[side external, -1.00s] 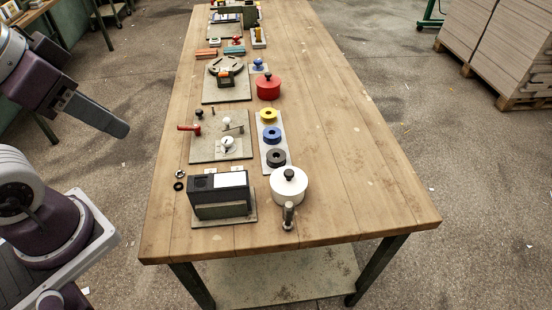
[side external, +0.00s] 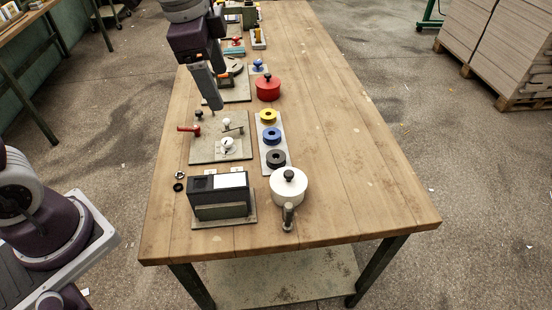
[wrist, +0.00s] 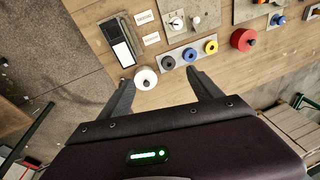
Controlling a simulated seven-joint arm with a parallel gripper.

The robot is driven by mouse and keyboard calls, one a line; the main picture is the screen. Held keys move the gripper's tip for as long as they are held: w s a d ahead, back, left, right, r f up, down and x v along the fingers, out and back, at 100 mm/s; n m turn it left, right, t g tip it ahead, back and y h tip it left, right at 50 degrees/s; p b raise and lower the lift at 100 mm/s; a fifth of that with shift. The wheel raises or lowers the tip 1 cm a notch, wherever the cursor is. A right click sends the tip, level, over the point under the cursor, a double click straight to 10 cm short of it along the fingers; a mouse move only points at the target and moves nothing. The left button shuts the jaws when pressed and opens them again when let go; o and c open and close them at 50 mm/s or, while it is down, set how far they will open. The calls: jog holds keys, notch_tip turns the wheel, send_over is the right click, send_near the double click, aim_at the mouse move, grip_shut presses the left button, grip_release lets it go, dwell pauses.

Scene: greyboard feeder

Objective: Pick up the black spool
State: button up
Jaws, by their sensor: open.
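The black spool (side external: 276,157) sits on a grey strip (side external: 265,168) at the end nearest the white pot, in line with a blue spool (side external: 271,135) and a yellow spool (side external: 268,116). In the wrist view the black spool (wrist: 168,62) lies ahead of and between the fingers, beside the blue spool (wrist: 190,54). My gripper (side external: 217,106) is above the table, left of and farther back than the spools in the side view. In the wrist view my gripper (wrist: 162,86) has its fingers wide apart with nothing between them.
A white pot (side external: 289,188) with a handle stands close to the black spool. A black box device (side external: 218,195) is to its left, a board with a red lever (side external: 220,150) beside the strip, and a red pot (side external: 267,88) behind. The table's right side is clear.

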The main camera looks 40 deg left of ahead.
jog(key=w+d+f+m+g, duration=0.1)
jog(key=w+f+m, duration=0.2)
jog(key=w+f, duration=0.25)
jog(key=m+g, duration=0.1)
jog(key=m, duration=0.3)
send_near(277, 152)
notch_tip(277, 152, up, 3)
jog(key=s, duration=0.3)
jog(key=f, duration=0.4)
jog(key=w+f+m, duration=0.1)
jog(key=f, duration=0.2)
jog(key=w+d+f+m, duration=0.1)
jog(key=f, duration=0.3)
jog(key=shift+f+g, duration=0.3)
jog(key=shift+f, duration=0.05)
jog(key=c, duration=1.4)
jog(key=shift+r, duration=0.15)
